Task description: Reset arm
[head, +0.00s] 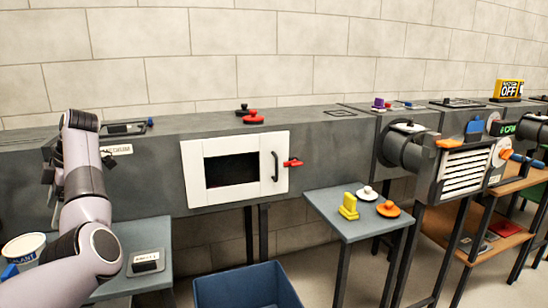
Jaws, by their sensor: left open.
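My left arm rises from the bottom left corner of the head view and bends back at the top. My left gripper (50,172) is a dark shape at the left, partly hidden behind my own forearm. It is open, and I see nothing held in it. It is in front of the left end of the long grey duct (330,140), above a small grey side table (150,232). I cannot tell how far it is from the duct. My right gripper is not in view.
A white-framed hatch (283,170) is on the duct. A blue bin (245,288) stands below. A grey table (345,222) holds yellow and orange items. Wooden shelves (480,235) stand right.

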